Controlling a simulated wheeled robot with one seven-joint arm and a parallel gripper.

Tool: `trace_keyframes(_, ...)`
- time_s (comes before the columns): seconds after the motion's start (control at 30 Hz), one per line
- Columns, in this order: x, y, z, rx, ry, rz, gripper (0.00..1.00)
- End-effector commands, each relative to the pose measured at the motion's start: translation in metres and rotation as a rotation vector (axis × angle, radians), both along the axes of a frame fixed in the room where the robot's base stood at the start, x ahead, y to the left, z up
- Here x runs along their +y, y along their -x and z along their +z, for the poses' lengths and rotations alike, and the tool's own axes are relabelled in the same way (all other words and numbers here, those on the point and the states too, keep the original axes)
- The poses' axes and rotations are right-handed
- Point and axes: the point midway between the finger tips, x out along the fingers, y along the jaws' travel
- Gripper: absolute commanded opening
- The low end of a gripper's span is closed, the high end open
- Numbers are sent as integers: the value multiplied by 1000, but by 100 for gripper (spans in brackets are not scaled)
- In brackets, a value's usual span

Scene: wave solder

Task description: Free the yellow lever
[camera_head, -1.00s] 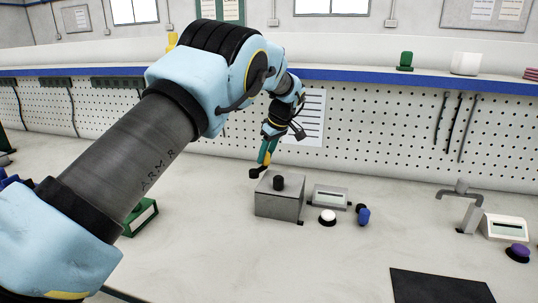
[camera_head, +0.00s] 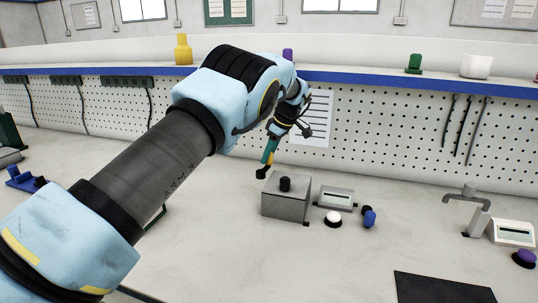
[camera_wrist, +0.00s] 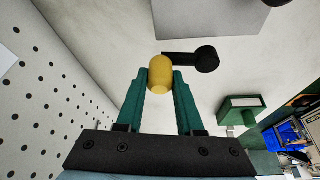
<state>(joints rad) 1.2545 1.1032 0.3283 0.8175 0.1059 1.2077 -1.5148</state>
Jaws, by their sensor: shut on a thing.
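The yellow lever's knob (camera_wrist: 160,74) is a rounded yellow grip, joined to a black arm with a round end (camera_wrist: 205,58) in the wrist view. My gripper (camera_wrist: 162,85) is shut on the yellow knob, with one green finger on each side. In the head view, my gripper (camera_head: 270,158) is above and to the left of a grey box (camera_head: 286,205) with a black knob on top. The lever's black end (camera_head: 262,173) shows just below the fingers. The yellow knob is small and partly covered there.
A white button (camera_head: 333,218), a small display unit (camera_head: 335,198) and a blue knob (camera_head: 369,218) sit right of the box. A metal post (camera_head: 478,213) and a black mat (camera_head: 455,287) are farther right. The pegboard (camera_head: 390,130) stands behind.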

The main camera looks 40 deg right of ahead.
Motion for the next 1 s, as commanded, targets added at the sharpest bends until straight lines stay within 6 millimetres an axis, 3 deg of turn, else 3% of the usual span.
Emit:
trace_keyframes(0.03, 0, -1, 0, 0, 0, 0, 37)
trace_keyframes(0.3, 0, 0, 0, 0, 0, -1, 66)
trace_keyframes(0.67, -2, 3, 7, -1, 2, -2, 66)
trace_keyframes(1.0, -11, 25, 66, -2, 4, -3, 66)
